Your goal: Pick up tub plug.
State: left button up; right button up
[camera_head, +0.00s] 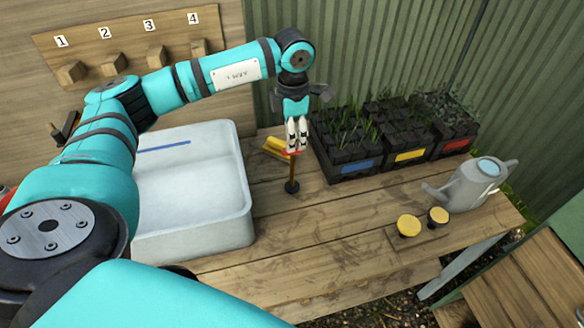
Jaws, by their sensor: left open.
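A thin brown upright stem on a round black foot (292,187) stands on the bench, right of the white tub (200,245). It may be the tub plug; I cannot tell for sure. My left gripper (297,148) points down at the top of this stem, open, with its pale fingertips close together there. A small red piece (290,152) shows at the fingertips; whether they touch it is unclear. A yellow object (273,147) lies just behind and left of the fingertips, partly covered. My right gripper is out of view.
Black planter crates with blue (362,165), yellow (411,155) and red (455,145) labels stand right of the gripper. Two yellow-topped black pieces (408,225) (438,215) and a grey watering can (470,188) are at right. The front middle of the wooden bench (330,245) is clear.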

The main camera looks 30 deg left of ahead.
aim_at(291, 154)
pick_arm(q)
jog(key=f, duration=0.3)
jog(key=shift+w+a+f+p, duration=0.1)
jog(key=shift+w+f+p, duration=0.05)
jog(key=shift+w+p, duration=0.15)
jog(key=shift+s+f+p, duration=0.1)
jog(key=shift+f+p, duration=0.35)
jog(key=shift+f, duration=0.35)
jog(key=shift+a+f+p, duration=0.2)
jog(key=shift+f+p, duration=0.25)
jog(key=shift+f, duration=0.15)
jog(key=shift+a+f+p, duration=0.15)
jog(key=shift+f+p, duration=0.3)
jog(key=shift+f, duration=0.1)
notch_tip(291, 154, down, 2)
jog(key=shift+f, duration=0.25)
grip_shut()
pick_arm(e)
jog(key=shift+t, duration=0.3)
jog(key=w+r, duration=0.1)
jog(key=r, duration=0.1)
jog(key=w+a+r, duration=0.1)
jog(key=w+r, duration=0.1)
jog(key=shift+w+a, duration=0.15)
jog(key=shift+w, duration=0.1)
